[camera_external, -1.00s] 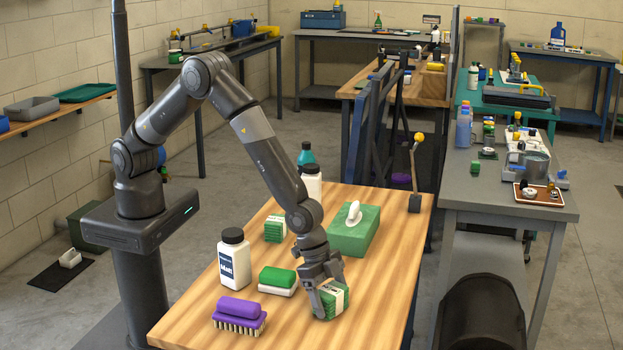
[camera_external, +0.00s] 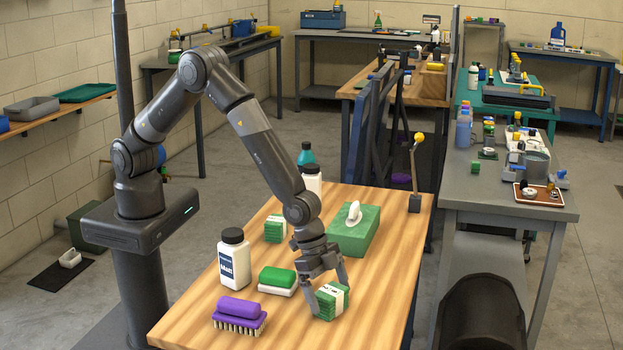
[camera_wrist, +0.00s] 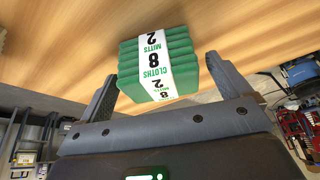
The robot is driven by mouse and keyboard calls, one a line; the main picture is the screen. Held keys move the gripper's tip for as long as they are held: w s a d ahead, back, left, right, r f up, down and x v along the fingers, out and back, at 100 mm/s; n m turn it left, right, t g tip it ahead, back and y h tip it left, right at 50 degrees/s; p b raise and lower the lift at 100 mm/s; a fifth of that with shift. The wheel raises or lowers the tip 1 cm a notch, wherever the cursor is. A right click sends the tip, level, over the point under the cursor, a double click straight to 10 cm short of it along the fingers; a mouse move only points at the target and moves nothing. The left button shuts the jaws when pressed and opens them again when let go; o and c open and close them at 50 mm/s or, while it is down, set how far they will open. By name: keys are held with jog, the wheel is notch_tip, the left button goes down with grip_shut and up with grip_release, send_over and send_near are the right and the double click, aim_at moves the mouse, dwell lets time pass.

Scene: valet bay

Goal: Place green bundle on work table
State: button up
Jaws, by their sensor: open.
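The green bundle (camera_external: 332,303), a stack of green cloths with a white printed band, sits on the wooden work table (camera_external: 285,328) near its right front edge. My gripper (camera_external: 327,289) is open above it, with its fingers spread to either side of the bundle. In the wrist view the bundle (camera_wrist: 160,62) lies between and beyond the spread fingers (camera_wrist: 166,82), with a gap visible on each side. A second, similar green bundle (camera_external: 275,229) stands farther back on the same table.
Near my gripper are a green-and-white sponge (camera_external: 279,279), a purple brush (camera_external: 239,314), a white bottle (camera_external: 234,260) and a green tissue box (camera_external: 354,236). The front middle of the table is clear.

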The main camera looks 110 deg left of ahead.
jog(key=s+a+r+n, duration=0.1)
jog(key=s+a+r, duration=0.4)
jog(key=r, duration=0.5)
jog(key=s+a+r+t, duration=0.1)
jog(key=s+a+r, duration=0.2)
jog(key=s+r, duration=0.5)
jog(key=s+a+r+n, duration=0.1)
jog(key=s+a+r, duration=0.4)
jog(key=r, duration=0.6)
jog(key=s+a+r+n+y, duration=0.1)
jog(key=s+a, duration=0.2)
jog(key=s, duration=0.8)
jog(key=s+a+r+n, duration=0.1)
jog(key=s+a+r, duration=0.1)
jog(key=s, duration=0.9)
jog(key=shift+s+a+r+n+t+y, duration=0.3)
jog(key=shift+a+y, duration=0.1)
jog(key=shift+a, duration=0.5)
